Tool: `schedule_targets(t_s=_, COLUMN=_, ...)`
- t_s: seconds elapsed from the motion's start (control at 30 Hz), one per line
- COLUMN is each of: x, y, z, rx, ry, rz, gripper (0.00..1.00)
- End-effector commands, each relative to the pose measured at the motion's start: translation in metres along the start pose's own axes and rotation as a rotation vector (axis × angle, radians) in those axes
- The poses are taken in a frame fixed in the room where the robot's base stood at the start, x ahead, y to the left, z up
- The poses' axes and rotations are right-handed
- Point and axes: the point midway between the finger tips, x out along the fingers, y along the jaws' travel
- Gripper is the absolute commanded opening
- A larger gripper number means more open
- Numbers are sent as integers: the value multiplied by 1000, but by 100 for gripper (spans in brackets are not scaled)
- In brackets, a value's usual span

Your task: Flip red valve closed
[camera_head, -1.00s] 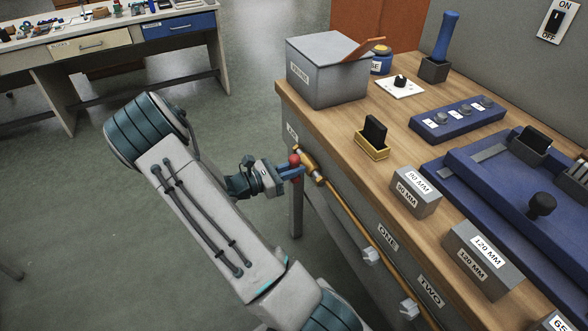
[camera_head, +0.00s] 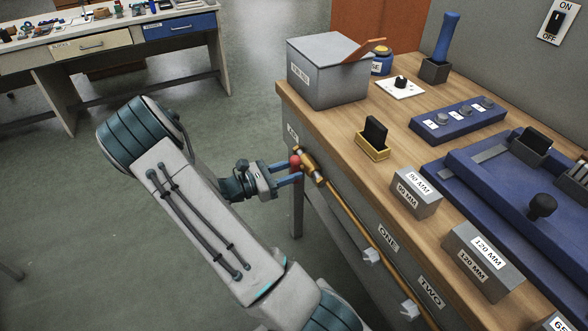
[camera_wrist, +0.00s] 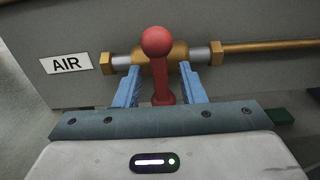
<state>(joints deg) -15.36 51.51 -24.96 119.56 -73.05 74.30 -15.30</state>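The red valve (camera_wrist: 160,78) is a lever with a round knob on a brass pipe body, in the middle of the wrist view. Its stem runs from the base near my gripper's palm up to the knob, across the line of the pipe. In the head view its red knob (camera_head: 295,162) shows at the bench's front left corner. My gripper (camera_wrist: 160,68) has its two blue fingers apart, one on each side of the lever, with gaps visible. In the head view my gripper (camera_head: 298,172) reaches the valve from the left.
An AIR label (camera_wrist: 65,63) is on the panel left of the valve. A brass pipe (camera_head: 360,225) runs along the bench front. The wooden bench top (camera_head: 335,130) holds a grey box (camera_head: 328,85) and several fixtures. The floor left of my arm is clear.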

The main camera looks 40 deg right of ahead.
Motion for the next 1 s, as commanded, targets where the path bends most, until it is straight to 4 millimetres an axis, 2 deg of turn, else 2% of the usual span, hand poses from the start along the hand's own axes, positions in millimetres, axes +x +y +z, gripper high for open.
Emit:
schedule_targets(t_s=0.3, x=-74, y=0, z=0, rx=1, ry=1, rz=4, gripper=36)
schedule_targets(t_s=0.5, x=-107, y=0, z=0, rx=1, ry=1, rz=2, gripper=36)
schedule_targets(t_s=0.7, x=-120, y=0, z=0, rx=0, ry=1, rz=0, gripper=36)
schedule_targets(t_s=1.0, x=-121, y=0, z=0, rx=0, ry=1, rz=0, gripper=36)
